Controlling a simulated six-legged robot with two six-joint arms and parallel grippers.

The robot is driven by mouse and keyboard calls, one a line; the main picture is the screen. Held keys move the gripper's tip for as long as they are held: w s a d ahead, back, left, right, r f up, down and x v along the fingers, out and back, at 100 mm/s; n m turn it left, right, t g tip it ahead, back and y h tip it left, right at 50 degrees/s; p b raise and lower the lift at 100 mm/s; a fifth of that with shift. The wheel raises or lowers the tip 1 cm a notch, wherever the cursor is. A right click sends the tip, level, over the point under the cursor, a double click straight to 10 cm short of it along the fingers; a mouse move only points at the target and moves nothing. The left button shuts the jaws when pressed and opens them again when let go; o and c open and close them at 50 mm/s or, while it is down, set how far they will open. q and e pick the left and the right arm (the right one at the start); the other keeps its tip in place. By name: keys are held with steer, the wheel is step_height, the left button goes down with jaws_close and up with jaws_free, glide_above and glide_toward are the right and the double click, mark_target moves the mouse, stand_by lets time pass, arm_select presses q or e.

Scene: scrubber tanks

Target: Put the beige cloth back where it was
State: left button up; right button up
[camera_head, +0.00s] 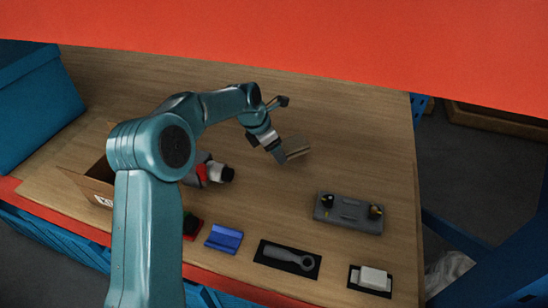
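My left arm rises at the left of the head view and reaches over the wooden table. Its gripper (281,154) points down and to the right, above the middle of the table. A small tan, flat shape, which looks like the beige cloth (299,150), shows right at the fingertips. It blends with the wood, and I cannot tell whether the fingers are closed on it or only beside it. My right gripper is not in view.
A grey fixture (347,212) with dark knobs, a wrench (287,257) on a black mat, a white block (372,278) and a blue block (223,238) sit toward the front. A red-and-white item (205,171) and cardboard box (97,187) are left. The back right is clear.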

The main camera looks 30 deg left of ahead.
mark_target(275, 167)
arm_select(q)
step_height(275, 167, down, 4)
steer(key=shift+d+r, duration=0.1)
steer(key=shift+d, duration=0.05)
steer(key=shift+f, duration=0.25)
steer(key=shift+f, duration=0.15)
steer(key=o, duration=1)
steer(key=shift+o, duration=0.2)
